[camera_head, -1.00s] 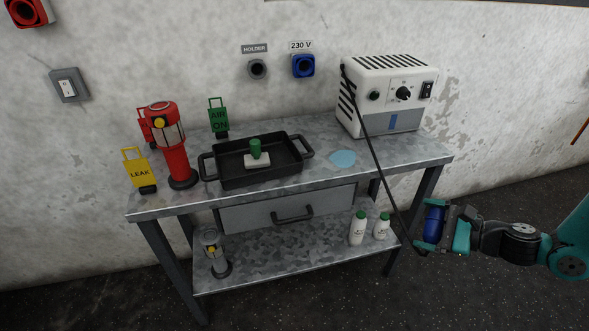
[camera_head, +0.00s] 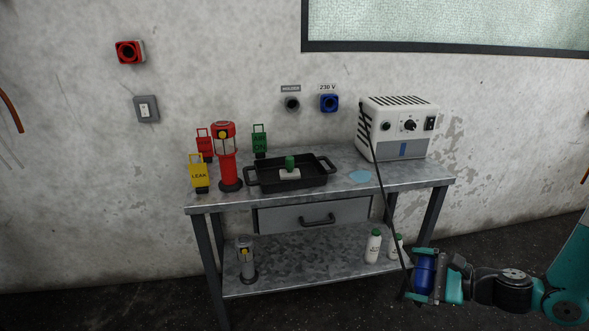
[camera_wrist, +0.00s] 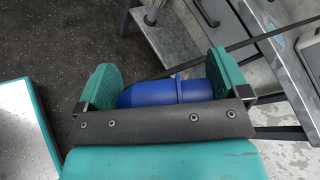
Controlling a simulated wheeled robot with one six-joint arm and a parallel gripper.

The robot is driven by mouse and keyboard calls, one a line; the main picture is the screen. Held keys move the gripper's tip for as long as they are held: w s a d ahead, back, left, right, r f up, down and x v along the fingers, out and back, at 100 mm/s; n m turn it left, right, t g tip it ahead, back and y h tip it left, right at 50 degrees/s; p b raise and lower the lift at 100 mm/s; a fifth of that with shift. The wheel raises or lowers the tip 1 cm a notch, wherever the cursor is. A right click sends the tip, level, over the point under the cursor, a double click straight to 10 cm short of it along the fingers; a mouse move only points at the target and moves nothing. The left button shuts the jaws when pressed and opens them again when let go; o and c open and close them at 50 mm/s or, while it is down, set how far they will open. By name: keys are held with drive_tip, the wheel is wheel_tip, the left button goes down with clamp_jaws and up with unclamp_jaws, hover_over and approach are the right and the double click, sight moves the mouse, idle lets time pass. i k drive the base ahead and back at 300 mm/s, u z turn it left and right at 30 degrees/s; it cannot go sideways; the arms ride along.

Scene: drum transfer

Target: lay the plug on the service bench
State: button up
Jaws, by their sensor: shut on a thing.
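The blue plug (camera_head: 425,277) is held between the teal fingers of my gripper (camera_head: 424,277), low and to the right of the service bench, apart from it. In the wrist view the plug (camera_wrist: 180,92) lies crosswise between both fingers of my gripper (camera_wrist: 165,88). A black cable runs from the plug up to the white box (camera_head: 398,128) on the bench. The service bench (camera_head: 340,187) has a grey metal top. A light blue round patch (camera_head: 360,176) lies on the top, left of the white box.
A black tray (camera_head: 318,181) with a green-handled item, a red lamp (camera_head: 228,160) and yellow, red and green tags stand on the bench. White bottles (camera_head: 373,246) and a grey lamp (camera_head: 246,260) stand on the lower shelf.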

sight(333, 160)
drive_tip(key=u, duration=0.6)
drive_tip(key=i, duration=0.95)
drive_tip(key=z, duration=0.25)
